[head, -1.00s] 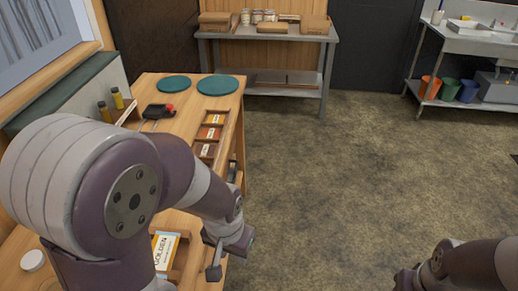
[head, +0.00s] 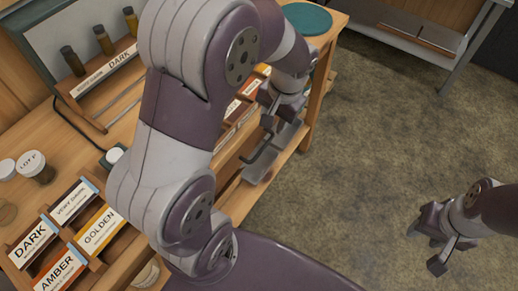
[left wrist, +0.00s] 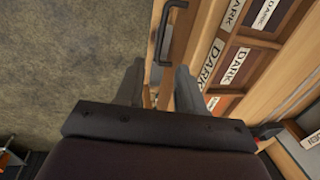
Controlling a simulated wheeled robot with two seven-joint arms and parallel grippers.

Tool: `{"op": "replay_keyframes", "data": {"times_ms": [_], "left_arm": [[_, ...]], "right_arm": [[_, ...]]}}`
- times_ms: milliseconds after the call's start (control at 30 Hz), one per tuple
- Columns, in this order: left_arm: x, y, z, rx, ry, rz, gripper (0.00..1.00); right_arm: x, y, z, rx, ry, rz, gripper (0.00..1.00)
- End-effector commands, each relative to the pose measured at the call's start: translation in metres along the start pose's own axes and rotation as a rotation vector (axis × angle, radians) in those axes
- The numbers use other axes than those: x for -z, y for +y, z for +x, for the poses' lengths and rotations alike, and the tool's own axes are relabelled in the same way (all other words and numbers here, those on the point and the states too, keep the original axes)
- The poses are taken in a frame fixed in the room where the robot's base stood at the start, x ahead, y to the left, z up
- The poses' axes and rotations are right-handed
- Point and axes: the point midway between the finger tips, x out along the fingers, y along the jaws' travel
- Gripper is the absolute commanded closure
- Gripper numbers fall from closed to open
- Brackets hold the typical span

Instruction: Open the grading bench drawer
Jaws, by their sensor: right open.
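The grading bench (head: 95,140) is a wooden bench on the left of the head view. A dark bar handle (head: 262,147) sticks out from its side; the left wrist view shows this handle (left wrist: 161,42) on a pale wood front. My left gripper (head: 268,112) is just beside the handle in the head view. In the left wrist view its two fingers (left wrist: 158,82) are spread and empty, with the handle just beyond their tips. I cannot tell whether the drawer is fully closed. My right gripper (head: 452,250) is open and empty over the floor at right.
Label cards (head: 68,235) in a wooden rack, jars (head: 35,168) and a bottle stand (head: 95,80) are on the bench top. A green disc (head: 307,18) lies at its far end. A metal table (head: 425,40) stands behind. The floor right of the bench is clear.

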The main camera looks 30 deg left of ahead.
Motion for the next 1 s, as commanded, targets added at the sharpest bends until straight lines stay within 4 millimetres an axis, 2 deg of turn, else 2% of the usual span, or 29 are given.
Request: {"op": "replay_keyframes", "data": {"times_ms": [167,400,533,700,933,1000], "left_arm": [[0.003,-0.003,0.030,0.012,-0.010,0.000,0.62],[0.002,-0.003,0.091,0.011,-0.008,0.000,0.62],[0.003,-0.004,0.113,0.011,-0.005,0.001,0.62],[0.003,-0.004,0.124,0.010,-0.003,-0.001,0.62],[0.003,-0.004,0.125,0.010,-0.003,-0.001,0.62],[0.003,-0.004,0.125,0.010,-0.003,-0.001,0.85]], "right_arm": [[0.000,0.000,0.004,0.000,0.002,0.000,0.57],[-0.001,0.000,0.011,0.000,0.002,0.000,0.57],[-0.001,0.000,0.013,0.000,0.002,0.000,0.57],[-0.001,0.000,0.014,0.000,0.001,0.000,0.57],[-0.001,0.000,0.014,0.000,0.001,0.000,0.57],[-0.001,0.000,0.014,0.000,0.001,0.000,0.57]]}}
